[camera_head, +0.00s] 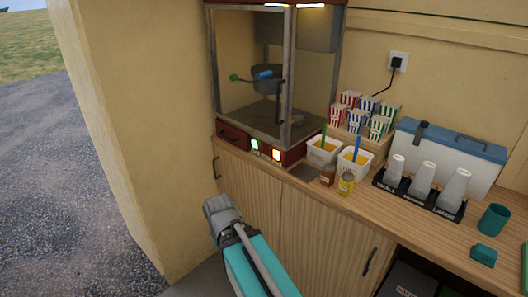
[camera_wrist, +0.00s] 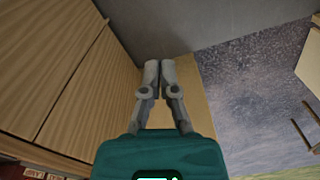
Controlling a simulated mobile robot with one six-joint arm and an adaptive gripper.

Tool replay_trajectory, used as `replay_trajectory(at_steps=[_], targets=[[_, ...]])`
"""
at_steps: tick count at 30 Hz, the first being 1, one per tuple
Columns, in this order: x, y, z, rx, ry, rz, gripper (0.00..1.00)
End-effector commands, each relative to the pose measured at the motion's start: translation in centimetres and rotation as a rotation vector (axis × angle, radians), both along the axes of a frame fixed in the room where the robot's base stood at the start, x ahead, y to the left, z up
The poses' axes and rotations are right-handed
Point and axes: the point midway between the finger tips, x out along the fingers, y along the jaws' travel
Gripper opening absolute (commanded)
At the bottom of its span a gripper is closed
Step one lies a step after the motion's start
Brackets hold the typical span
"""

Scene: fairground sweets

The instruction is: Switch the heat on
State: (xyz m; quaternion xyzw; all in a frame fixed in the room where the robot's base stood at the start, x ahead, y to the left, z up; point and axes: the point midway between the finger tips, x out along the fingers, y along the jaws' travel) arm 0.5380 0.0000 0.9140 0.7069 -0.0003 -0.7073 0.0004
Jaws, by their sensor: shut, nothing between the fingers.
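Right of the machine stand two white tubs (camera_head: 353,164) with coloured handles, two small bottles (camera_head: 346,183), striped popcorn boxes (camera_head: 380,127), a cup holder (camera_head: 415,195), a cool box (camera_head: 450,157) and a teal cup (camera_head: 494,219). A wall (camera_head: 145,130) rises at the left.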

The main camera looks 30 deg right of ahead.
Motion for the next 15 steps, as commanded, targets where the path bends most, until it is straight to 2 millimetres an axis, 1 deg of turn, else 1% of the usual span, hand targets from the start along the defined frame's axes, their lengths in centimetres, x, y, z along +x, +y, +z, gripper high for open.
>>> replay_trajectory(at_steps=[5,8,11,15], targets=[[0.7,-0.5,-0.2,-0.024,-0.006,0.001,0.00],[1.6,-1.1,-0.5,-0.060,-0.015,0.002,0.00],[2.9,-2.2,-0.8,-0.115,-0.027,0.005,0.00],[5.3,-4.2,-1.2,-0.222,-0.053,0.012,0.00]])
